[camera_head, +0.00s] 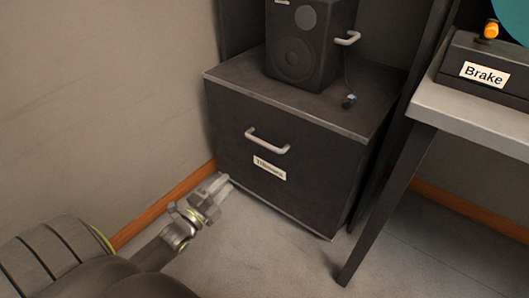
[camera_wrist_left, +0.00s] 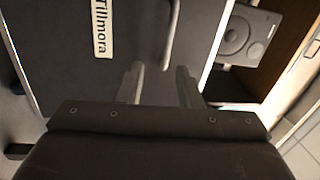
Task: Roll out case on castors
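The dark case (camera_head: 230,128) stands on the floor by the left wall, with light metal edging, a pale handle (camera_head: 267,143) on its front and a label reading "Tillmora" (camera_head: 269,168). My left gripper (camera_head: 217,186) is low in front of the case's lower left front corner, below and left of the handle. In the left wrist view the two fingers (camera_wrist_left: 160,80) are apart with nothing between them. The handle (camera_wrist_left: 172,35) lies ahead of them there, beside the label (camera_wrist_left: 102,28). My right gripper does not show.
A black speaker (camera_head: 299,52) with a side handle (camera_head: 347,39) stands on the case, a cable end (camera_head: 349,101) beside it. To the right is a table (camera_head: 470,108) with a dark leg and a "Brake" box (camera_head: 487,75). The floor (camera_head: 270,255) in front is clear.

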